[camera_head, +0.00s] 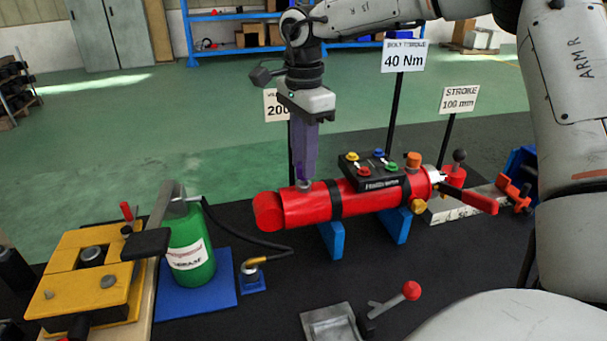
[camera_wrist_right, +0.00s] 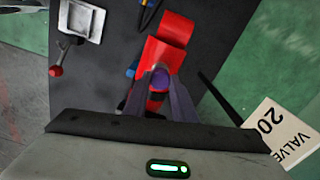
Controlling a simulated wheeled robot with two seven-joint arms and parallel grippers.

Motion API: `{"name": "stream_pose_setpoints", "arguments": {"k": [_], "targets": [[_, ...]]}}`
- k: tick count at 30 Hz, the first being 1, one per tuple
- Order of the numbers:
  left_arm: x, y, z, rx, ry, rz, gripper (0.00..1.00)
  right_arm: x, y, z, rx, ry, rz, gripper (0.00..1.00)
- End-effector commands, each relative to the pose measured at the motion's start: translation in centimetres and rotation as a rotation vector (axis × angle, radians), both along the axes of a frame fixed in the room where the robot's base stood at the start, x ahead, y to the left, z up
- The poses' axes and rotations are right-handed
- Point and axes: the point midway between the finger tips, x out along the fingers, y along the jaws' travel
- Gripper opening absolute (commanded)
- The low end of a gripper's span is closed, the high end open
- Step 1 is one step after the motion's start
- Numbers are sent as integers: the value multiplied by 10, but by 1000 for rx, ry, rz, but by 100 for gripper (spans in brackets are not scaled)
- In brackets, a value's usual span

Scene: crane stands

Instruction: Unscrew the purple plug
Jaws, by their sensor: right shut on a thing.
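A red cylinder (camera_head: 309,208) lies on blue supports on the dark table in the head view; it also shows in the right wrist view (camera_wrist_right: 170,35). The purple plug (camera_wrist_right: 161,79) shows in the right wrist view between the fingertips of my right gripper (camera_wrist_right: 160,80). In the head view my right gripper (camera_head: 303,180) points straight down at the top of the cylinder, left of its middle. It is shut on the plug, which the fingers mostly hide there. A grey metal fitting is at the fingertips. My left gripper is not in view.
A green bottle (camera_head: 190,250) stands on a blue mat left of the cylinder, beside a yellow block (camera_head: 85,262). A red-knobbed lever (camera_head: 410,291) is in front. A button box (camera_head: 372,176) sits on the cylinder. Sign posts stand behind it, including "40 Nm" (camera_head: 403,57).

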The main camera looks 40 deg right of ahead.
Motion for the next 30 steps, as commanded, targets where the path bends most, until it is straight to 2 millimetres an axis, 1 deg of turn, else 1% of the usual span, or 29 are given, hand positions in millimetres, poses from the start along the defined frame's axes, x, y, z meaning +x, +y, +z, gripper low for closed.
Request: {"name": "stream_pose_setpoints", "arguments": {"k": [1, 15, 25, 28, 30], "targets": [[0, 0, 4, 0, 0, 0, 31, 0, 0, 5, 0, -1, 0, 0], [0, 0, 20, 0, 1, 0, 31, 0, 0, 28, 1, 0, 0, 0], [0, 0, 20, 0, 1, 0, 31, 0, 0, 28, 0, 0, -1, 0], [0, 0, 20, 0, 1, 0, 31, -4, -7, 29, 1, -1, -4, 0], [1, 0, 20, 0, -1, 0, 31, -12, -18, 30, 3, -2, -9, 0]]}}
